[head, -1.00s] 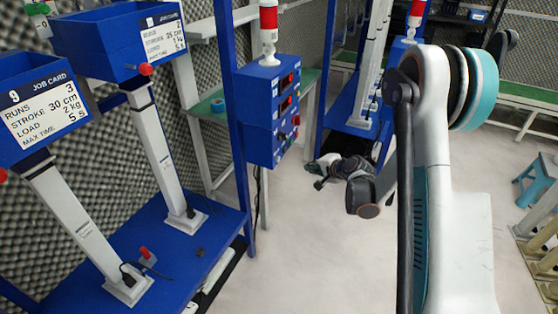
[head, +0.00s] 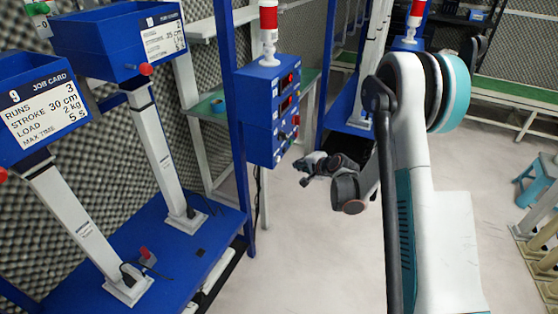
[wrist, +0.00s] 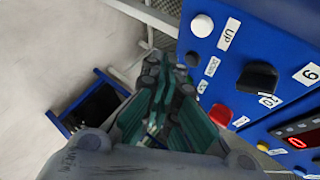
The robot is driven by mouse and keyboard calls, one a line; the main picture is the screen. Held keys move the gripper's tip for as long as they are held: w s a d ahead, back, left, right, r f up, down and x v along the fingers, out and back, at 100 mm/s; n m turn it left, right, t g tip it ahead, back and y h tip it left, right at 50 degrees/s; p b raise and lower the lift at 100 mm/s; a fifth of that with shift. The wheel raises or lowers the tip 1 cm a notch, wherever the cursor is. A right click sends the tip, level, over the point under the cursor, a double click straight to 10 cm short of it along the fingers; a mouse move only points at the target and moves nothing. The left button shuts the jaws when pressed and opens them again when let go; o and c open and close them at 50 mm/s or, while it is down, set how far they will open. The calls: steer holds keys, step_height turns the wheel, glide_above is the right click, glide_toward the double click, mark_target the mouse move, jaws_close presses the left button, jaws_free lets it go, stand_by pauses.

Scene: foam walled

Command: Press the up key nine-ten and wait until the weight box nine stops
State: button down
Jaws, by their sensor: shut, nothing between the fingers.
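The up key (wrist: 202,25) is a round white button beside an UP label on the blue control box (head: 256,90). A black down key (wrist: 192,59) sits below it. A black knob (wrist: 257,77) has labels 9 and 10 around it. My gripper (wrist: 165,72) is shut and empty, apart from the panel, its tips left of the down key in the picture. In the head view my gripper (head: 308,167) is just right of the control box. Weight box nine (head: 28,66) is blue, with a job card, above a tilted white column at left.
A red button (wrist: 220,114) and red-lit displays (wrist: 299,142) are on the same panel. A red-and-white lamp (head: 268,22) stands on the control box. A blue post (head: 230,90) rises beside it.

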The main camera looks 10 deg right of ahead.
mark_target(278, 159)
steer(key=shift+w+a, duration=0.6)
steer(key=shift+a, duration=0.25)
steer(key=shift+w+a, duration=0.6)
steer(key=shift+a, duration=0.2)
steer(key=shift+w+a, duration=0.2)
steer(key=shift+a, duration=0.1)
stand_by(0.3)
